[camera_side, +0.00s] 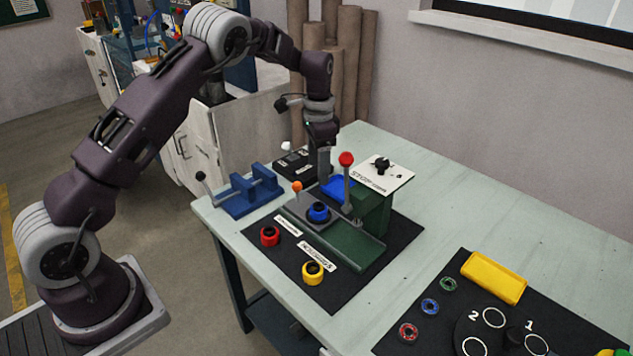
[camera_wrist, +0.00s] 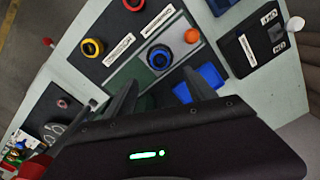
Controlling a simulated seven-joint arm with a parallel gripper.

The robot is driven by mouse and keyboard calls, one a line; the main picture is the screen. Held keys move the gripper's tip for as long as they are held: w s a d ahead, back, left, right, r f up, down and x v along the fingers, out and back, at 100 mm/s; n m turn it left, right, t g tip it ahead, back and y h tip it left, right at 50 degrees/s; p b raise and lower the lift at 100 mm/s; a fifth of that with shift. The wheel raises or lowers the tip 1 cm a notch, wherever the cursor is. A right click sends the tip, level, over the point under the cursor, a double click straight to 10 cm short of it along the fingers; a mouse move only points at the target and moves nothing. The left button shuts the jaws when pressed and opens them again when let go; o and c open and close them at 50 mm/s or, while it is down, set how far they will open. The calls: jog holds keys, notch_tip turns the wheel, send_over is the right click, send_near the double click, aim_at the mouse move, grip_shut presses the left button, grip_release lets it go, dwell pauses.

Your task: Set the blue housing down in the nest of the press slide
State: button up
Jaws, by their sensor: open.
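The blue housing (camera_side: 318,212), a short ring-shaped part with a dark centre, sits upright on the grey plate of the press slide (camera_side: 297,207), where the nest appears to be. It also shows in the wrist view (camera_wrist: 159,58), beyond my fingertips. My gripper (camera_side: 323,178) is above and behind the housing, pointing down. In the wrist view my gripper (camera_wrist: 160,76) has its two fingers spread wide, with nothing between them and apart from the housing. The housing's underside and the nest's inside are hidden.
A red housing (camera_side: 270,236) and a yellow housing (camera_side: 313,272) stand on the black mat. The green press (camera_side: 371,212) has a red-knobbed lever (camera_side: 346,160) close to my gripper. An orange knob (camera_side: 297,186), blue tray (camera_side: 338,187) and blue clamp (camera_side: 250,192) are nearby.

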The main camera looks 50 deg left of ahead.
jog(key=s+d+r+n+t, duration=0.1)
jog(key=s+d+r+n, duration=0.15)
jog(key=s+r, duration=0.6)
jog(key=s+d+r+n+t, duration=0.15)
jog(key=s+d+r, duration=0.35)
jog(key=r, duration=0.7)
jog(key=s+d+f+n+t, duration=0.1)
jog(key=s+d+t, duration=0.2)
jog(key=s, duration=1.9)
jog(key=shift+s, duration=0.4)
